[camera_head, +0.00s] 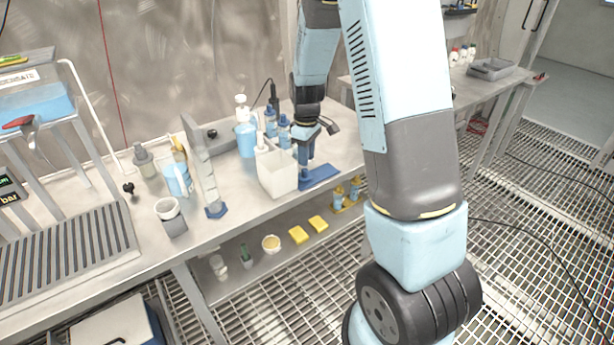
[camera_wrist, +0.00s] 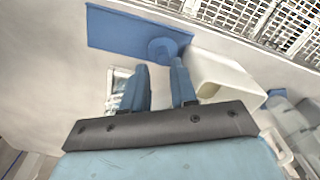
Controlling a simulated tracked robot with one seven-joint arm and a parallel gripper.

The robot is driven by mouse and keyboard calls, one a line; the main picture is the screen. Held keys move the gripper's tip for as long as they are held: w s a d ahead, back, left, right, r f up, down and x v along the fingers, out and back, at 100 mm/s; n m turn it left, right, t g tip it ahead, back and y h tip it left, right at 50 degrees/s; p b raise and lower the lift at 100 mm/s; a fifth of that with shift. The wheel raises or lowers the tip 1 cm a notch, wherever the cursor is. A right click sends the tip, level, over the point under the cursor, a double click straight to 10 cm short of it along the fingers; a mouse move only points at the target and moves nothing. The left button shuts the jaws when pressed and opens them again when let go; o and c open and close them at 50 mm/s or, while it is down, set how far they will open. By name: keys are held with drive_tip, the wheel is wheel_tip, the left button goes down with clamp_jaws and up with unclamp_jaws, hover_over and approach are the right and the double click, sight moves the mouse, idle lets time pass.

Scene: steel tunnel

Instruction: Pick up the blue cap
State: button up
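My gripper (camera_head: 306,158) points down over the bench, beside a white open box and above a blue mat (camera_head: 320,176). In the wrist view its two blue fingers (camera_wrist: 160,66) stand apart with a gap between them. A round blue piece, which looks like the blue cap (camera_wrist: 163,47), shows just beyond the fingertips at the edge of the blue mat (camera_wrist: 118,30). The gap between the fingers looks empty. I cannot tell the cap apart in the head view, where the gripper and the box are in front.
The white box (camera_head: 277,174) stands close on one side of my gripper; it also shows in the wrist view (camera_wrist: 225,78). Blue bottles (camera_head: 270,122) and a larger blue-and-white bottle (camera_head: 246,138) stand behind. A grey cup (camera_head: 168,209) is farther left. A lower shelf holds yellow blocks (camera_head: 298,235).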

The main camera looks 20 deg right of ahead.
sight(304, 169)
drive_tip(key=shift+w+a+f, duration=0.1)
drive_tip(key=shift+a+f, duration=0.05)
drive_tip(key=shift+f, duration=1.2)
drive_tip(key=shift+w+a+f, duration=0.1)
drive_tip(key=shift+a+f, duration=0.05)
drive_tip(key=shift+f, duration=1.2)
clamp_jaws()
